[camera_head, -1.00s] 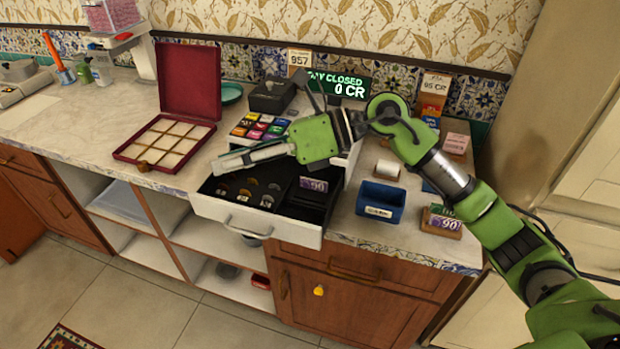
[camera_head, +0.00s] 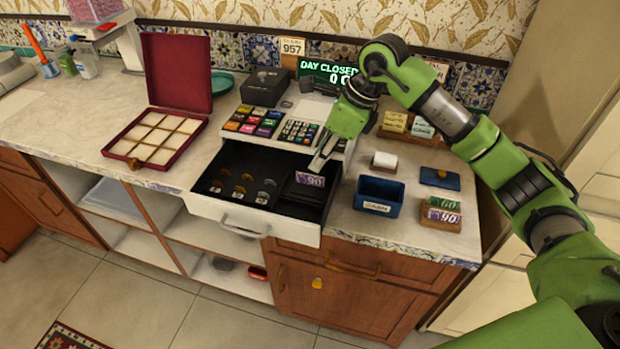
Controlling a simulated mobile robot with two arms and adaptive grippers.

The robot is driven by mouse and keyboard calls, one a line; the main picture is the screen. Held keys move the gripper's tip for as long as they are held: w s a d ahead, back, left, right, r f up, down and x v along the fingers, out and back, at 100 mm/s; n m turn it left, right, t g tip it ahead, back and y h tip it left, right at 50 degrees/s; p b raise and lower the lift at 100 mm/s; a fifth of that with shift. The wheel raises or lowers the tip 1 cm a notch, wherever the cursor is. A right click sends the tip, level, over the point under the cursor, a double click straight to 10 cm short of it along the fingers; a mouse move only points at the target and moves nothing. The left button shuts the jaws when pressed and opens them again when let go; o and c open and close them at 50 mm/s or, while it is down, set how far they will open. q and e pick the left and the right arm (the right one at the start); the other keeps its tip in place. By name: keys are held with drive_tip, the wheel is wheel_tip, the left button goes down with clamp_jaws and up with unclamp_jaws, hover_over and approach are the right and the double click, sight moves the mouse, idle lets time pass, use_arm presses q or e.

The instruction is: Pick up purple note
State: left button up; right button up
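A purple note (camera_head: 310,180) marked 90 stands in the right part of the open cash register drawer (camera_head: 225,213). My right gripper (camera_head: 319,166) points down over the drawer, with its fingertips just above and behind the note's top edge. I cannot tell whether the fingers touch the note or how far apart they are. Another purple note (camera_head: 442,216) sits in a wooden holder on the counter at the right, beside a green note (camera_head: 445,203). My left gripper is not in view.
The drawer also holds several coins at its left. An open red box (camera_head: 158,138) is at the left.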

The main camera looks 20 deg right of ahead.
sight(312, 180)
drive_tip(key=p+x, duration=0.1)
drive_tip(key=x, duration=0.4)
drive_tip(key=shift+s+f+p, duration=0.15)
drive_tip(key=shift+f+p, duration=0.2)
drive_tip(key=shift+p, duration=0.05)
drive_tip(key=shift+a+f, duration=0.1)
drive_tip(key=shift+f, duration=0.15)
clamp_jaws()
